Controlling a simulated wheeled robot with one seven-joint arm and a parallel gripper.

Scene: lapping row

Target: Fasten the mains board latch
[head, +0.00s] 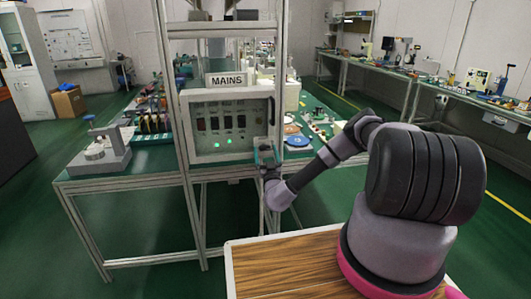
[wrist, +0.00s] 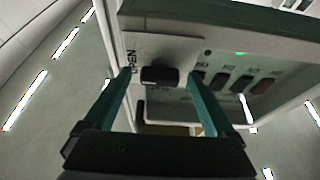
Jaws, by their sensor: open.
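The mains board (head: 215,148) is a pale framed panel with dark switches and two lit green lamps, under a MAINS sign (head: 226,79). Its latch is a short black handle (wrist: 160,76) on a pale plate (wrist: 182,48), lying about level in the wrist view. The word OPEN runs up the plate to the handle's left; lettering below the handle is too small to read. My gripper (head: 266,157) is at the board's lower right corner. In the wrist view its teal fingers (wrist: 159,82) are apart, one on each side of the handle. Contact cannot be told.
The board hangs in a grey metal frame (head: 183,150) above a green-topped bench (head: 130,172). A grey press-like device (head: 100,155) stands at the bench's left end. A blue disc (head: 297,141) lies right of the board. Green floor is open at left.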

